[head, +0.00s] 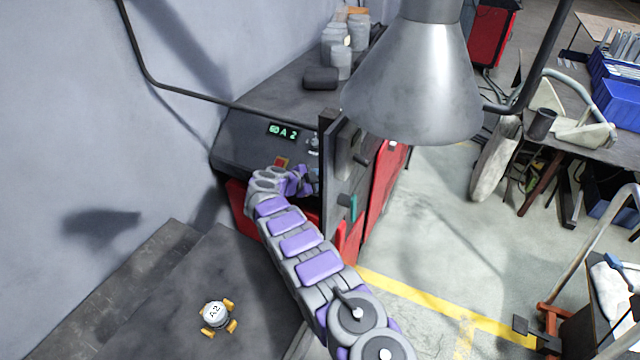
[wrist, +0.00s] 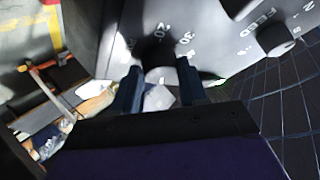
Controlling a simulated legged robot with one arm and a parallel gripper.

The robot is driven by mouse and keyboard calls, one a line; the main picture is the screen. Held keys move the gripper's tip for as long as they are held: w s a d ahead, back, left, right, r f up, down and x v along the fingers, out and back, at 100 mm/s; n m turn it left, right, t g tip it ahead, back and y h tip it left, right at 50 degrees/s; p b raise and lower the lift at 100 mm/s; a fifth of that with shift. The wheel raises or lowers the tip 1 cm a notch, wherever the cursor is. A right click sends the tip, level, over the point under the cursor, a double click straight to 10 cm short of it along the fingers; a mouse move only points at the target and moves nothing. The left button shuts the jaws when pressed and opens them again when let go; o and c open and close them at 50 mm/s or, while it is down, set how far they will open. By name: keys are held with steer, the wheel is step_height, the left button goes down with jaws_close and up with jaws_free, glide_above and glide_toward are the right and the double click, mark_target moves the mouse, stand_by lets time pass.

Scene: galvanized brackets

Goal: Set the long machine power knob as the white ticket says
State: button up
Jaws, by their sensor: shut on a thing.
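A dark round knob (wrist: 156,50) sits on a pale dial plate in the wrist view, with the numbers 20 and 30 readable beside it. My gripper (wrist: 160,85) has one dark finger on each side of this knob and is shut on it. The knob's pointer is hidden or too dark to read. In the head view my arm reaches the machine's dark front panel, and the fingertips are hidden there. A green-lit display (head: 283,131) on the panel seems to read "60 A 2". I cannot make out a white ticket with certainty.
A second knob (wrist: 276,40) marked FEED sits to the right in the wrist view. A grey conical hood (head: 415,85) hangs right of the panel. Pale jars (head: 341,62) stand on the machine.

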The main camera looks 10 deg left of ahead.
steer(key=shift+w+a+r+m+b, duration=0.15)
steer(key=shift+m+b, duration=0.15)
steer(key=shift+b, duration=0.15)
steer(key=shift+r, duration=0.15)
stand_by(0.3)
steer(key=o, duration=1)
steer(key=shift+f, duration=0.2)
steer(key=shift+o, duration=0.2)
steer(key=p+v, duration=0.2)
steer(key=v, duration=1.5)
steer(key=shift+a, duration=0.3)
